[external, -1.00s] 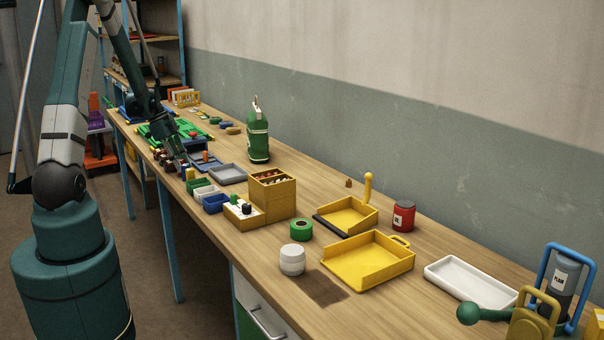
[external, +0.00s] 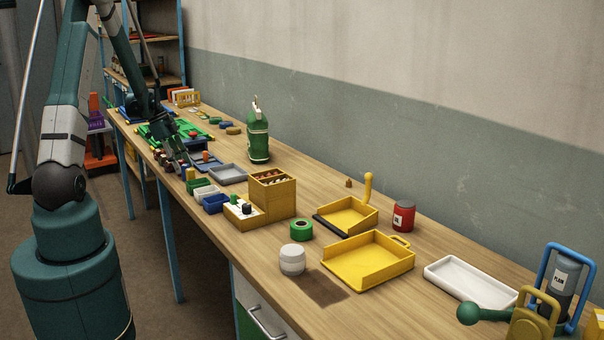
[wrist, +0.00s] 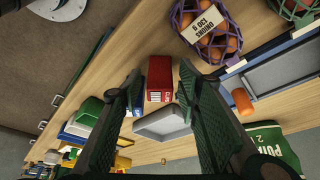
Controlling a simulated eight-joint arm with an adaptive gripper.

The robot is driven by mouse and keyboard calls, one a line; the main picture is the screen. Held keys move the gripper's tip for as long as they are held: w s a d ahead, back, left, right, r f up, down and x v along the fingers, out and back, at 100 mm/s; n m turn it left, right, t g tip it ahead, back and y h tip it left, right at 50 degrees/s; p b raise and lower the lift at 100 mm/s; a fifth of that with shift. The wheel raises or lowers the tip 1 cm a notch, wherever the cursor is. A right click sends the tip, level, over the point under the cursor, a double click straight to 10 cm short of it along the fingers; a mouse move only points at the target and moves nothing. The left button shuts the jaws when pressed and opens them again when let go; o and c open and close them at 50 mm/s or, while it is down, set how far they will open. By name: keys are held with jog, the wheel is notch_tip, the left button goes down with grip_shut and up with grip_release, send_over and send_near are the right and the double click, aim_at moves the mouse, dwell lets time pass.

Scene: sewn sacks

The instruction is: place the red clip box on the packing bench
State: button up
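The red clip box (wrist: 160,82) shows in the wrist view as a small red block with a white label along its lower part, resting near the bench edge. My gripper (wrist: 160,78) has its two dark green fingers spread, one on each side of the box in that view. A narrow gap seems to show on both sides, so contact is not visible. In the external view my gripper (external: 177,160) is low over the far front part of the packing bench (external: 225,262). I cannot make out the red box there; the gripper and nearby items hide it.
A grey tray (wrist: 163,124) lies beside the box, with an orange cylinder (wrist: 242,101) and a net bag of onions (wrist: 205,30) to the right. Small bins (external: 214,203) line the front edge. Bare wood lies right of the bottle.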

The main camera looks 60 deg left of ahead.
jog(key=v, duration=1.2)
jog(key=shift+r, duration=0.1)
dwell(0.6)
jog(key=w+d+r+n+y, duration=0.15)
jog(key=d+r, duration=0.25)
jog(key=d, duration=0.5)
jog(key=w+d+r+n, duration=0.1)
jog(key=w+d+r, duration=0.3)
jog(key=d, duration=0.6)
jog(key=w+d+r+n+y, duration=0.1)
jog(key=d+r+n, duration=0.1)
jog(key=d+r, duration=0.5)
jog(key=s+d+n+t, duration=0.1)
jog(key=s+d, duration=0.3)
jog(key=d, duration=0.6)
jog(key=s+d+r+n+t, duration=0.1)
jog(key=s+d, duration=0.3)
jog(key=d, duration=0.6)
jog(key=s+d+n+t, duration=0.2)
jog(key=s+d, duration=0.2)
jog(key=d, duration=0.6)
jog(key=shift+r+y, duration=0.25)
jog(key=shift+y, duration=0.1)
jog(key=shift+f+n, duration=0.1)
jog(key=shift+n, duration=0.15)
